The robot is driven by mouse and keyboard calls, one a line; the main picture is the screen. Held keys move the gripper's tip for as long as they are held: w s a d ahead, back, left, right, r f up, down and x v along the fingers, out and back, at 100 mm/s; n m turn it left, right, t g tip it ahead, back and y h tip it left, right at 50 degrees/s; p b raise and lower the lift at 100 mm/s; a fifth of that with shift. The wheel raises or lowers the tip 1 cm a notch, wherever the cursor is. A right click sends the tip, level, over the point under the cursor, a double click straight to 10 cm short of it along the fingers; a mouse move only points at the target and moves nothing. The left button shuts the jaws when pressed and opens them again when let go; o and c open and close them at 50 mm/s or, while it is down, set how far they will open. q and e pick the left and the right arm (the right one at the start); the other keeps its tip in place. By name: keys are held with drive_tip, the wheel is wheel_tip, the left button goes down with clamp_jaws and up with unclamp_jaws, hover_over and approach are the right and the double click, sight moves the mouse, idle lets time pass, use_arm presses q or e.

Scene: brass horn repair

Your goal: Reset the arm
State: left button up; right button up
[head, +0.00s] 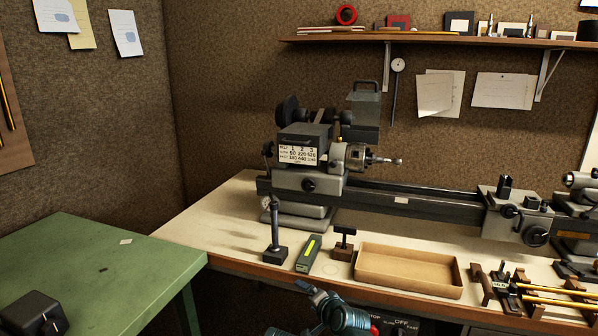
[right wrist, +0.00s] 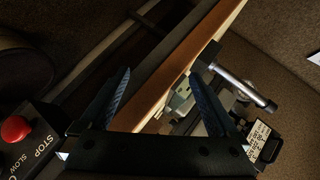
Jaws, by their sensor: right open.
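My right gripper (right wrist: 160,73) shows in the right wrist view with its two dark, ribbed fingers spread wide and nothing between them. It is low by the front of the bench, with the wooden bench edge (right wrist: 190,62) crossing behind the fingers. In the head view, part of my right arm (head: 340,314) shows at the bottom edge, below the cardboard tray; the fingertips are hard to make out there. My left arm and gripper are not in view.
A lathe (head: 310,184) stands on the bench. In front are a dark post on a base (head: 275,252), a green box (head: 309,254), a small T-handled tool (head: 343,244), an empty tray (head: 410,270) and a rack with brass rods (head: 540,290). A red stop button (right wrist: 16,128) is close left of the gripper.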

drive_tip(key=s+d+f+n+g+h, duration=0.2)
drive_tip(key=s+d+f+n+g, duration=0.25)
drive_tip(key=s+d+f, duration=0.35)
drive_tip(key=s+d+f+n+g+h, duration=0.35)
drive_tip(key=s+d+g, duration=0.25)
drive_tip(key=s, duration=0.4)
drive_tip(key=s+a+n+g, duration=0.1)
drive_tip(key=s+a+n, duration=0.4)
drive_tip(key=a, duration=0.6)
wheel_tip(320, 180, up, 15)
drive_tip(key=s+p, duration=0.1)
drive_tip(key=p, duration=1.4)
drive_tip(key=shift+s+m+h, duration=0.2)
drive_tip(key=shift+m+h, duration=0.1)
drive_tip(key=shift+h, duration=0.05)
drive_tip(key=shift+d, duration=0.1)
drive_tip(key=shift+c, duration=0.3)
